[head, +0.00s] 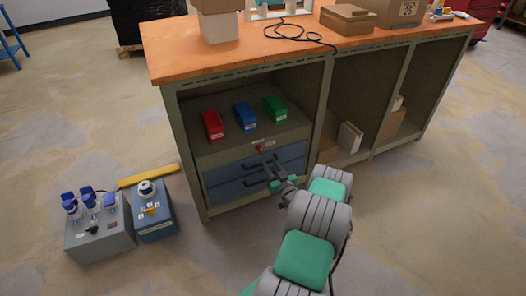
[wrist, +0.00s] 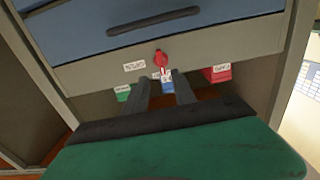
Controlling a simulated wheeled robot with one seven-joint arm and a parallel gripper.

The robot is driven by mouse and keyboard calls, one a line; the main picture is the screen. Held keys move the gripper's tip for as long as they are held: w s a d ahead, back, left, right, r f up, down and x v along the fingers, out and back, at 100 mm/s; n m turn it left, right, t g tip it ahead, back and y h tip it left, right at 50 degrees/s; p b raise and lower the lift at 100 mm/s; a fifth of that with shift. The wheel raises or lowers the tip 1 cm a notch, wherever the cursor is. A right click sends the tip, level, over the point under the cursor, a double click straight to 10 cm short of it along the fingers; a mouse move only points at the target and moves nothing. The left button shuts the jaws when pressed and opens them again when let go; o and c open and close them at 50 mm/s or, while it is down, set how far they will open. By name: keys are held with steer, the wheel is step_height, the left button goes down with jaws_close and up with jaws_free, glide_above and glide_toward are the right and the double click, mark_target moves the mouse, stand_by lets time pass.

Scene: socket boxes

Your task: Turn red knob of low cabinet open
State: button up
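The red knob (head: 258,147) is on the grey strip above the blue drawers of the low cabinet (head: 220,184), under the orange-topped workbench. In the wrist view, the red knob (wrist: 161,58) sits between two white labels, its lever pointing down in the picture. My gripper (head: 264,160) is in front of the cabinet, near the knob. In the wrist view, my gripper (wrist: 160,78) has its two dark fingers apart with nothing held. The lever's end shows between or just beyond the fingertips; I cannot tell whether they touch it.
Red (head: 213,125), blue (head: 244,116) and green (head: 274,108) bins stand on the shelf above the knob. Dark drawer handles (head: 254,182) stick out below it. A grey socket box (head: 100,232) and a blue box (head: 153,215) lie on the floor at left.

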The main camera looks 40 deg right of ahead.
mark_target(261, 151)
steer(key=x, duration=0.3)
steer(key=b+x, duration=0.1)
steer(key=x, duration=0.2)
steer(key=shift+w+a+f+b, duration=0.1)
steer(key=shift+w+a+b, duration=0.05)
steer(key=shift+w+b, duration=0.15)
steer(key=shift+w, duration=0.45)
steer(key=shift+c, duration=0.5)
jaws_close()
